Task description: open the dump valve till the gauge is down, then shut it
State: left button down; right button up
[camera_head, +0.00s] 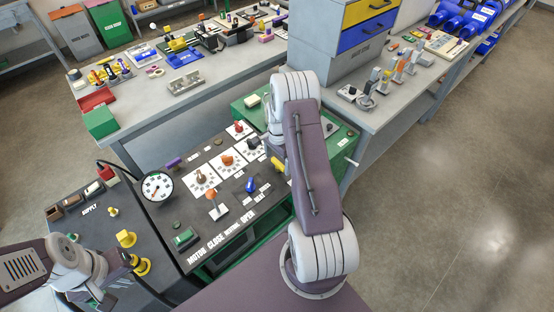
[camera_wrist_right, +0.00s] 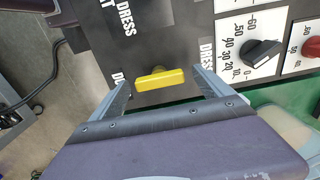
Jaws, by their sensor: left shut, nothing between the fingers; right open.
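The dump valve's yellow bar handle (camera_wrist_right: 160,79) lies roughly crosswise on the dark panel in the right wrist view, beside a partly cut-off label starting "DU". My right gripper (camera_wrist_right: 167,82) is open, with one finger on each side of the handle; I cannot tell whether they touch it. In the head view a yellow handle (camera_head: 277,163) shows beside my right arm, which hides most of that gripper. The round white gauge (camera_head: 157,187) stands at the panel's left; its reading is too small to tell. My left gripper (camera_head: 118,266) is shut and empty by the yellow knobs.
White-plated dials (camera_head: 228,160), an orange-topped lever (camera_head: 212,197) and a blue handle (camera_head: 250,185) crowd the panel. A black knob (camera_wrist_right: 263,53) sits right of the valve in the wrist view. A grey bench (camera_head: 180,110) with tools stands behind.

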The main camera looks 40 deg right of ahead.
jog(key=shift+w+a+f, duration=0.15)
jog(key=shift+w, duration=0.15)
jog(key=shift+c, duration=1.2)
jog(key=shift+s, duration=0.25)
jog(key=c, duration=1.1)
jog(key=shift+w, duration=0.15)
pick_arm(q)
jog(key=shift+w, duration=0.1)
pick_arm(e)
jog(key=shift+r, duration=0.2)
